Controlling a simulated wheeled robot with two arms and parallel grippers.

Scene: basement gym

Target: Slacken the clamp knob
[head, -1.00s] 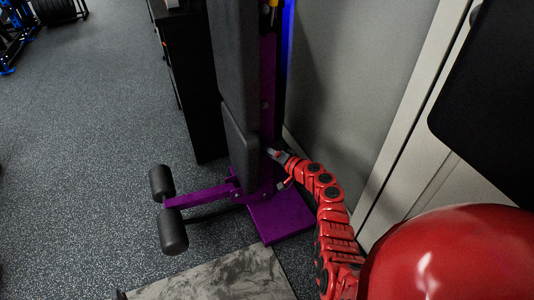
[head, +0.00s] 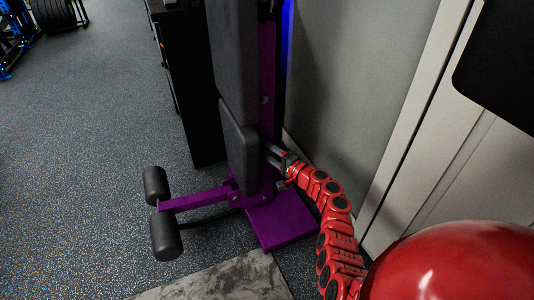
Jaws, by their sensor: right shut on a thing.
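The purple bench frame (head: 267,95) stands upright with dark grey pads (head: 238,150) on its left side. My right gripper (head: 270,153) reaches in from the lower right on a red arm. Its two grey fingers point left at the purple post, beside the right edge of the lower pad. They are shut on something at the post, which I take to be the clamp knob. The knob itself cannot be made out, as the fingers and post hide it. My left gripper is not in view.
Black foam rollers (head: 160,210) stick out at the lower left on a purple bar. A purple foot plate (head: 281,220) lies on the floor below the gripper. A black cabinet (head: 188,90) stands behind the bench, a grey wall panel (head: 345,80) to the right. The floor at left is open.

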